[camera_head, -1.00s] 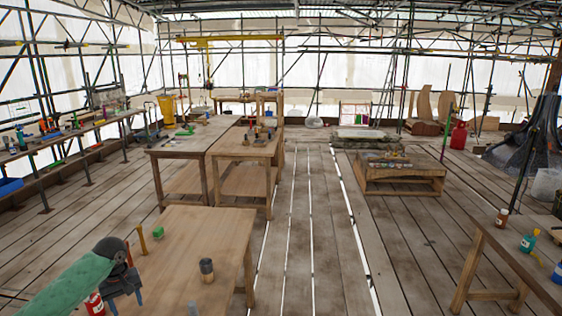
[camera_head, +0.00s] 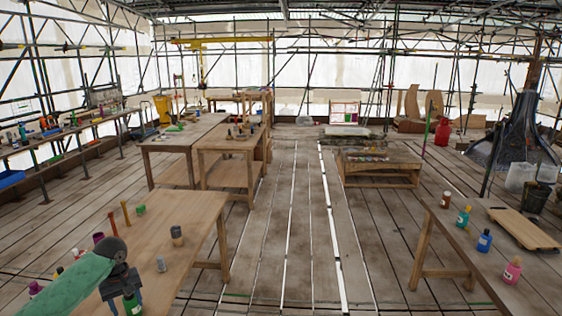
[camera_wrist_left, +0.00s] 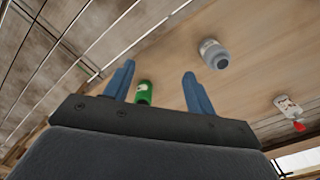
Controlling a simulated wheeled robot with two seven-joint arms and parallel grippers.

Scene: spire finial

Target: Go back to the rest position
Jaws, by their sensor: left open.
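My left gripper (camera_head: 122,290) comes in at the lower left of the head view, over the near part of the wooden table (camera_head: 200,210). Its two blue fingers (camera_wrist_left: 158,70) are apart in the left wrist view, with nothing held. A green bottle (camera_head: 132,304) shows by the fingers in the head view. In the wrist view the green bottle (camera_wrist_left: 144,92) appears between the fingers but beyond them, apparently on the table. My right gripper is not in view.
A right-hand table (camera_head: 465,240) holds several bottles and a board (camera_head: 524,228). Plank floor (camera_head: 290,250) lies open between the tables.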

